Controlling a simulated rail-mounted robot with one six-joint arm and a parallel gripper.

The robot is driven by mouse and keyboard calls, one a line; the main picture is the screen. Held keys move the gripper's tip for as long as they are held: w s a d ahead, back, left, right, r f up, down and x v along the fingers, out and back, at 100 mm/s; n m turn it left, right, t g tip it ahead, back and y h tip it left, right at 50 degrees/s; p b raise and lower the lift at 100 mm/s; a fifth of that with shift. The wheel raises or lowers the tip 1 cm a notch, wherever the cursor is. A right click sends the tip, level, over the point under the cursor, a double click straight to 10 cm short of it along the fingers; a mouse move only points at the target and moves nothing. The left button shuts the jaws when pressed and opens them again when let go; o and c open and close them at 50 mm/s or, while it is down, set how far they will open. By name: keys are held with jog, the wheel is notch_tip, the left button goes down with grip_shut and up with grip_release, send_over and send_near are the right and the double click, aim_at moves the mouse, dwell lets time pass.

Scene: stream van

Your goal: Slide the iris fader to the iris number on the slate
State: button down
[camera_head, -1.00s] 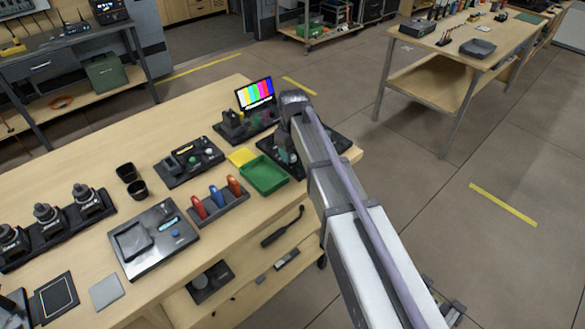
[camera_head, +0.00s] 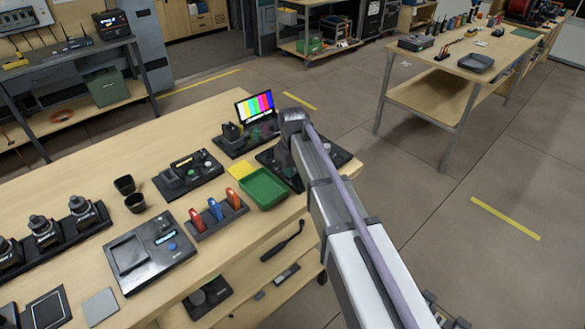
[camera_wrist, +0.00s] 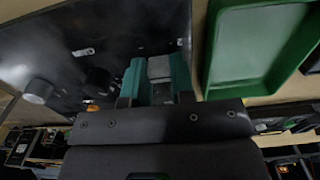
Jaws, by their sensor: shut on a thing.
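In the wrist view, my gripper (camera_wrist: 157,74) has its two teal fingertips closed on a small grey cap, which looks like the iris fader's handle (camera_wrist: 159,67). The cap stands over a dark control panel (camera_wrist: 60,50), which also shows in the head view (camera_head: 342,156) at the table's right end. My arm hides much of the panel and the fingertips in the head view. The fader's scale and setting cannot be read. I cannot pick out a slate with a readable iris number.
A green tray (camera_head: 263,188) lies close to the panel; it is beside my gripper in the wrist view (camera_wrist: 255,45). A white knob (camera_wrist: 38,90) stands on the panel. A colour-bar monitor (camera_head: 255,105) stands behind. A rack of coloured handles (camera_head: 216,218) is further left.

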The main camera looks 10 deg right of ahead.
jog(key=shift+w, duration=0.1)
jog(key=shift+w+a, duration=0.55)
jog(key=shift+w, duration=0.15)
jog(key=c, duration=1)
grip_release()
jog(key=shift+s, duration=0.1)
jog(key=shift+o, duration=0.2)
jog(key=shift+r, duration=0.1)
notch_tip(320, 180, up, 11)
jog(key=p, duration=1.1)
jog(key=shift+f, duration=0.2)
